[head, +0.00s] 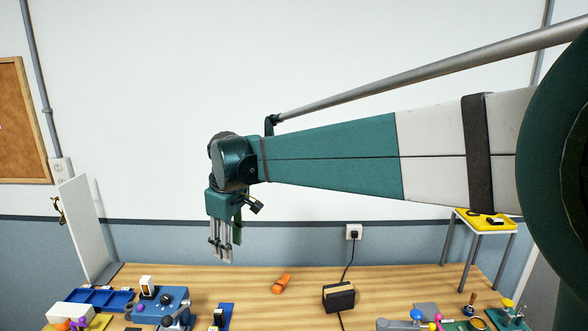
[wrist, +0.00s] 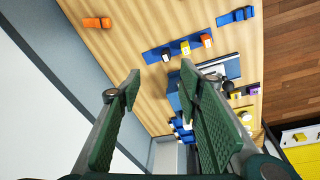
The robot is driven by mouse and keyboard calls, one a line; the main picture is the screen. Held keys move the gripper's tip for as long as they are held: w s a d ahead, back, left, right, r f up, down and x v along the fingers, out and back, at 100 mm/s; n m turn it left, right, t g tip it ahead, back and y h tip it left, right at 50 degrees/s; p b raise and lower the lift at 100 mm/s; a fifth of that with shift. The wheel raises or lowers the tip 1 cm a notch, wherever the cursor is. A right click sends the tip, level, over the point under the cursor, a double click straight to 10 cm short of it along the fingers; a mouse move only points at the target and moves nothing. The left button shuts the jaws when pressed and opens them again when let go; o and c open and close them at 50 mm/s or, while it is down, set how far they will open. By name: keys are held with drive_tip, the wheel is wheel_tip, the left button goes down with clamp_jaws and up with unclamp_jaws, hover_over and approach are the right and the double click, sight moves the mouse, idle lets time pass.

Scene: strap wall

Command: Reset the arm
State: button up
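My gripper (head: 221,258) hangs from the end of my outstretched arm in the head view, fingers pointing down, above the left-middle of the wooden table (head: 250,290). In the wrist view my gripper (wrist: 160,74) shows two green-padded fingers spread apart. Nothing is held between them; the table and objects show through the gap. No contact between the fingers and anything is visible.
A white panel (head: 85,230) stands left. A yellow-topped stand (head: 483,219) is right. Air around the gripper is clear.

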drive_tip(key=s+d+r+m+t, duration=0.1)
drive_tip(key=s+d+m, duration=0.35)
drive_tip(key=d, duration=0.75)
drive_tip(key=s+d+m+t, duration=0.1)
drive_tip(key=s+d+m, duration=0.1)
drive_tip(key=s+d, duration=0.75)
drive_tip(key=s+d+f+m+t, duration=0.1)
drive_tip(key=s+d+f+m, duration=0.2)
drive_tip(key=s+d+f, duration=0.2)
drive_tip(key=s+d+f+m+t+h+b, duration=0.1)
drive_tip(key=s+d+f+m+t, duration=0.1)
drive_tip(key=s+d+f, duration=0.3)
drive_tip(key=s+d+m, duration=0.1)
drive_tip(key=s+d, duration=0.3)
drive_tip(key=d, duration=0.4)
drive_tip(key=shift+d+m, duration=0.3)
drive_tip(key=shift+m, duration=0.05)
drive_tip(key=shift+s, duration=0.1)
drive_tip(key=shift+c, duration=0.6)
